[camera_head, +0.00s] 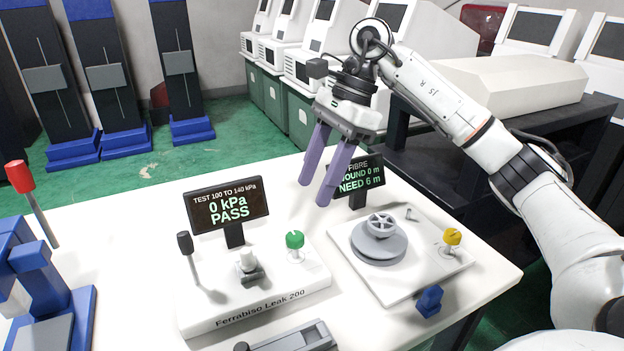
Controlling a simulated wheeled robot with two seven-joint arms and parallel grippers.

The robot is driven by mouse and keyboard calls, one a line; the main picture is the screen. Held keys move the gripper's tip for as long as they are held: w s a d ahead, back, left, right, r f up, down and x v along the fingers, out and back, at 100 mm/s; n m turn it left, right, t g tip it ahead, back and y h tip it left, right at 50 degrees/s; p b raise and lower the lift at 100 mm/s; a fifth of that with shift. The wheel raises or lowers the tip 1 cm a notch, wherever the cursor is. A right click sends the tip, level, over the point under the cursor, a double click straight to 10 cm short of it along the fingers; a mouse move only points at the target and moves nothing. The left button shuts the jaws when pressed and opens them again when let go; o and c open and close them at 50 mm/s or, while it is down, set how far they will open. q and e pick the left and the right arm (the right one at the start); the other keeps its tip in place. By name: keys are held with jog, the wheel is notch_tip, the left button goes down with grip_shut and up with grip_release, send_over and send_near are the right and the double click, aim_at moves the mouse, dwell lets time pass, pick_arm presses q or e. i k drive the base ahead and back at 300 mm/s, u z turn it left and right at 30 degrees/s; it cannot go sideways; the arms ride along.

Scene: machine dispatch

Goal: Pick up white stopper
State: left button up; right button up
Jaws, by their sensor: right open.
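The white stopper (247,259) looks to be the small white piece standing upright on a grey fitting in the middle of the Ferrabiso Leak 200 tester (262,309). My right gripper (316,189) has purple fingers pointing down. It is open and empty, in the air above the back of the table, behind and to the right of the stopper and well apart from it. The fingers pass close in front of the fibre display. My left gripper is not in view.
The tester carries a black lever (187,252), a green knob (295,243) and a display (226,206) reading 0 kPa PASS. A winding plate (416,285) with a grey spool and a yellow knob (452,237) sits at right. A blue press (38,275) stands at left.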

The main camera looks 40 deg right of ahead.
aim_at(248, 263)
jog(key=k, duration=1)
